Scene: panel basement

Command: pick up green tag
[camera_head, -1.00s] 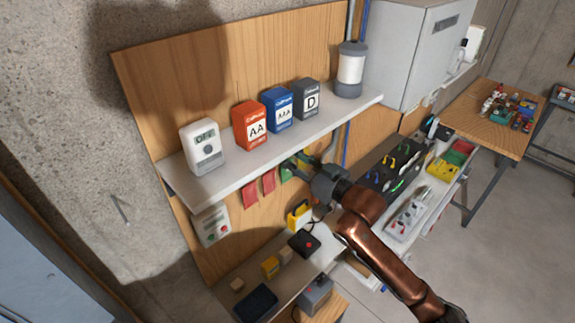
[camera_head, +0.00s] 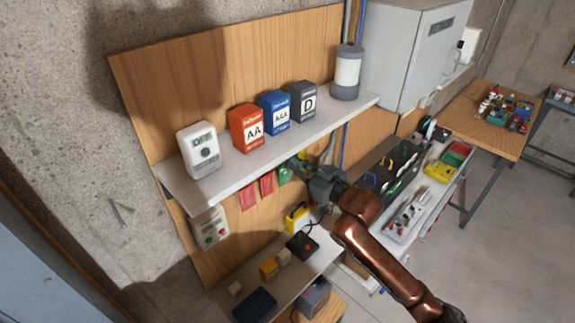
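The green tag (camera_head: 285,174) hangs on the wooden board under the white shelf, to the right of two red tags (camera_head: 248,196). My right gripper (camera_head: 299,171) reaches in from the right, just under the shelf's front edge, with its fingers at the right side of the green tag. The gripper partly covers that spot. I cannot tell whether its fingers are around the tag or beside it, nor whether they are open or shut. My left gripper is not in view.
The white shelf (camera_head: 230,172) sits close above my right gripper and carries a white device (camera_head: 198,150), battery boxes (camera_head: 247,129) and a grey-white cylinder (camera_head: 347,72). A lower bench (camera_head: 230,275) holds a yellow item (camera_head: 297,218) and small boxes. A tool bench (camera_head: 425,192) stands to the right.

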